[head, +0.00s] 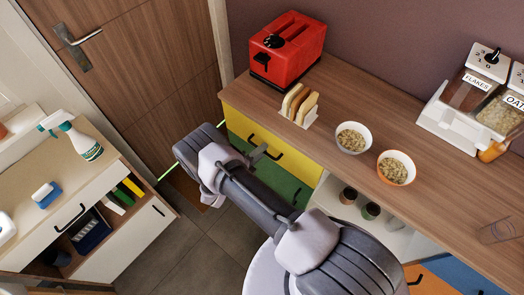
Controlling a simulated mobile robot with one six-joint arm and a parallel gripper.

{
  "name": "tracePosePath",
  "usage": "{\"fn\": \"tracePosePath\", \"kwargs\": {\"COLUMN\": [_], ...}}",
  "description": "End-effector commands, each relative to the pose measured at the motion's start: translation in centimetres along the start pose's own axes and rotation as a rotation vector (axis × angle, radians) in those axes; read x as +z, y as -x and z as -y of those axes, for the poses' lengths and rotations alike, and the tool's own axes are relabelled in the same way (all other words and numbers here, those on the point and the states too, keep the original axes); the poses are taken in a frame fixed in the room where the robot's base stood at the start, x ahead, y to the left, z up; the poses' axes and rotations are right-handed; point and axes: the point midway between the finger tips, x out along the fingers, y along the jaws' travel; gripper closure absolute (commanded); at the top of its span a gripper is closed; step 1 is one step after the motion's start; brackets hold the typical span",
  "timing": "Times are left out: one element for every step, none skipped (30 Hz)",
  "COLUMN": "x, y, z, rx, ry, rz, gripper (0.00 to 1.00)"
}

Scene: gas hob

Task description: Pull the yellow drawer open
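The yellow drawer (302,165) is the upper front at the left end of the wooden counter, in the head view. Its front looks flush with the cabinet, so it appears closed. A dark bar handle (274,153) shows on it. My gripper (260,153) seems to be the small grey piece beside the handle, mostly hidden behind my wrist. I cannot tell whether its fingers touch the handle or how far they are open.
A green drawer (286,188) lies below the yellow one. The counter (335,100) carries a red toaster (290,50), a toast rack (299,104), two bowls (352,138) and cereal dispensers (480,95). A cabinet (130,240) with a spray bottle (82,140) stands left. Floor (175,255) between is clear.

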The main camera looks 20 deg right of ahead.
Motion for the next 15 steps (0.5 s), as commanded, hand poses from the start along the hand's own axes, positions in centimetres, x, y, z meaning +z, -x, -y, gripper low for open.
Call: {"fn": "tracePosePath", "kwargs": {"x": [-0.03,-0.01,0.0,0.01,0.02,0.02,0.01,0.01,0.01,0.01,0.0,0.0,0.0,0.0,0.0], "y": [-0.3,-0.41,-0.49,-0.53,-0.55,-0.55,-0.54,-0.54,-0.53,-0.52,-0.52,-0.52,-0.52,-0.51,-0.51], "z": [-0.03,-0.01,0.0,0.0,0.01,0.02,0.02,0.02,0.02,0.02,0.02,0.02,0.02,0.02,0.02], "rx": [0.0,0.0,0.0,0.0,0.0,0.0,0.0,0.0,0.0,0.0,0.0,0.0,0.0,0.0,0.0], "ry": [0.0,0.0,0.0,0.0,0.0,0.0,0.001,0.001,0.0,0.001,0.0,0.0,0.0,0.0,0.0], "rz": [-0.001,0.0,0.001,0.001,0.001,0.001,0.001,0.001,0.001,0.001,0.001,0.001,0.001,0.001,0.0], "gripper": [0.8,0.8,0.8,0.8,0.8,0.8,0.8,0.8,0.8,0.8,0.86,0.94,1.0,1.0,1.0]}}
